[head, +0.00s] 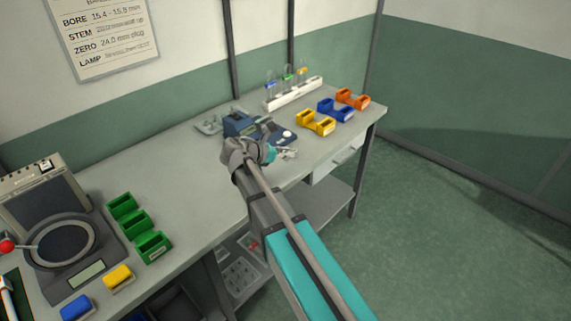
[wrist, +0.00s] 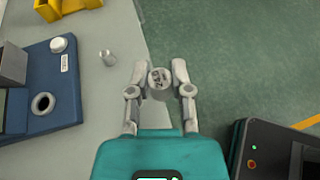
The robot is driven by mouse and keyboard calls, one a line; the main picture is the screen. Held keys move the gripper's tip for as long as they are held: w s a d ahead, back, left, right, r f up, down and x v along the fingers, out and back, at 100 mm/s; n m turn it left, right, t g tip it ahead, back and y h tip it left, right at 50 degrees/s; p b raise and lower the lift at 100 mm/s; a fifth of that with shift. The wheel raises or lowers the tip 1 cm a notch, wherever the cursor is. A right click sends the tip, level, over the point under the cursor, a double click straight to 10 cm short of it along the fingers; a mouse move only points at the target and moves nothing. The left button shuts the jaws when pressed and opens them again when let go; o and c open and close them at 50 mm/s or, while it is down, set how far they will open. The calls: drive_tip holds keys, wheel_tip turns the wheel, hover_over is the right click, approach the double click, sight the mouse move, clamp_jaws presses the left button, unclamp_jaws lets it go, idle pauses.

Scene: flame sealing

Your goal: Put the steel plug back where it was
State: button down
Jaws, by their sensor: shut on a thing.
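My gripper (wrist: 159,74) is shut on a round grey metal piece with dark marks on its top face, which looks like the steel plug (wrist: 160,78). It is held between the two fingertips, over the front edge of the bench in the wrist view. In the head view my gripper (head: 289,153) is in front of the blue device, and the plug cannot be made out there. The blue device (wrist: 62,93) lies left in the wrist view, with a ringed round hole and a white button. A small metallic cylinder (wrist: 108,58) stands on the bench between device and gripper.
Yellow (head: 315,122), blue (head: 335,110) and orange (head: 352,98) holders stand at the bench's right end. A white rack (head: 293,93) with tubes stands behind. Green bins (head: 136,221) and a round-screened instrument (head: 62,245) are at left. The bench middle (head: 190,165) is clear.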

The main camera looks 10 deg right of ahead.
drive_tip(key=w+f+b, duration=0.2)
drive_tip(key=w+f, duration=0.1)
drive_tip(key=w, duration=0.2)
drive_tip(key=b, duration=0.5)
hover_over(284, 166)
drive_tip(key=f, duration=0.2)
drive_tip(key=s+f, duration=0.1)
drive_tip(key=f, duration=0.1)
drive_tip(key=shift+p, duration=0.3)
drive_tip(key=shift+w+f+b, duration=0.55)
drive_tip(key=shift+f+b, duration=0.15)
drive_tip(key=shift+f, duration=0.05)
drive_tip(key=shift+s+f+b, duration=0.1)
drive_tip(key=shift+f+b, duration=1.25)
drive_tip(key=shift+f, duration=0.1)
drive_tip(key=c, duration=0.5)
unclamp_jaws()
drive_tip(key=shift+c, duration=0.2)
